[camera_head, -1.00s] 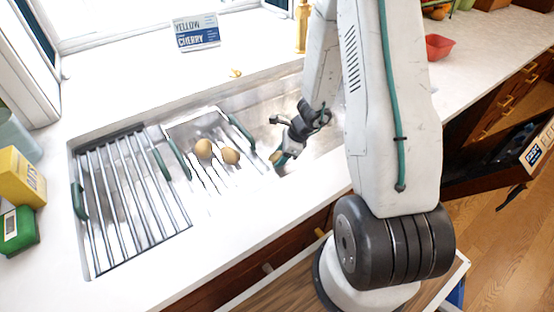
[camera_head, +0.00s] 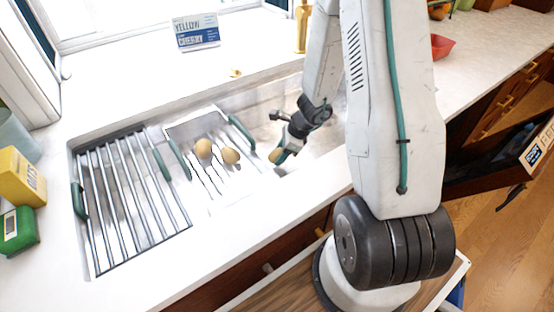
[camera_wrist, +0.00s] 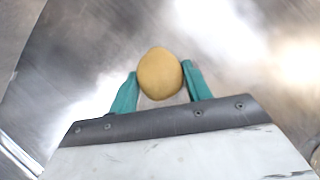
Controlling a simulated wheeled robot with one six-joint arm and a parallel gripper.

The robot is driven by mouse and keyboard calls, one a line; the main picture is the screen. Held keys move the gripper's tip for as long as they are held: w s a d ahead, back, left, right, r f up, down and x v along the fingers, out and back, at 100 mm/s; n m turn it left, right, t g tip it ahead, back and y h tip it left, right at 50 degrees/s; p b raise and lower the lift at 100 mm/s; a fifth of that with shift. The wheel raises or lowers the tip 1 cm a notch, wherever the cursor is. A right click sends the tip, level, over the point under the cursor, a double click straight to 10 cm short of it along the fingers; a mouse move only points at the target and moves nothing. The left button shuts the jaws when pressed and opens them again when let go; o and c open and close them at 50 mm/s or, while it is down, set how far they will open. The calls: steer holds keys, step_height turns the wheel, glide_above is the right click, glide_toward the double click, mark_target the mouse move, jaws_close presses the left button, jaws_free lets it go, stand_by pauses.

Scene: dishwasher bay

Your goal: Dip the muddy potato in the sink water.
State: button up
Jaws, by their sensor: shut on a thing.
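My gripper (camera_head: 280,158) is low over the right part of the metal sink (camera_head: 326,135). It is shut on a yellow-tan potato (camera_head: 274,156). In the wrist view the potato (camera_wrist: 160,73) sits between the two teal fingertips, with bare metal sink behind it. Its visible side looks clean, with no mud showing. I cannot make out a water surface in either view. Two more tan potatoes, one on the left (camera_head: 203,148) and one on the right (camera_head: 230,156), lie in the rack beside my gripper.
A roll-up drying rack (camera_head: 128,200) covers the sink's left part. The potato rack has green handles (camera_head: 241,132) near my gripper. A yellow box (camera_head: 20,178) and a green box (camera_head: 18,230) stand at left. A red bowl (camera_head: 440,47) is on the right counter.

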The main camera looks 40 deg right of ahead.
step_height(320, 180, up, 23)
stand_by(2.1)
steer(key=shift+r, duration=0.15)
stand_by(1.9)
step_height(320, 180, up, 4)
steer(key=shift+f, duration=0.1)
stand_by(0.3)
steer(key=shift+s, duration=0.1)
stand_by(0.9)
